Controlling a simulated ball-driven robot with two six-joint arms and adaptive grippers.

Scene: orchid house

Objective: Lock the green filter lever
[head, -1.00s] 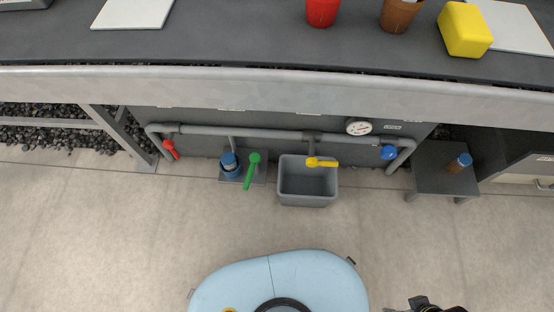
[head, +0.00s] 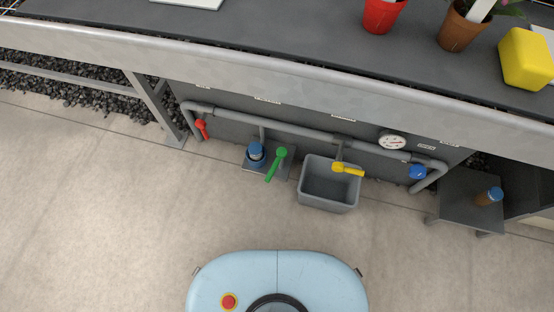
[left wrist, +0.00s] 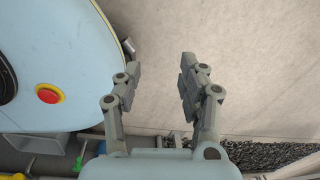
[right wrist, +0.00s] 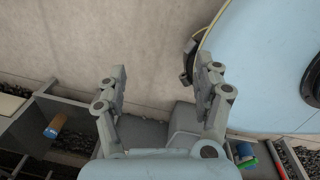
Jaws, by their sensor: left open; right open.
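The green filter lever (head: 276,164) is on the pipework under the bench in the head view, beside a blue-capped filter (head: 256,152). It slants down and to the left from its pivot. In the left wrist view the green lever (left wrist: 29,163) shows small at the lower left. My left gripper (left wrist: 158,72) is open and empty over the floor, away from the lever. My right gripper (right wrist: 161,75) is open and empty, also over bare floor. Neither gripper shows in the head view.
A red lever (head: 201,128), yellow lever (head: 348,170), blue valve (head: 418,172) and gauge (head: 392,142) share the pipe. A grey bin (head: 329,188) stands below the yellow lever. A low stand (head: 464,208) holds a bottle (head: 489,196).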

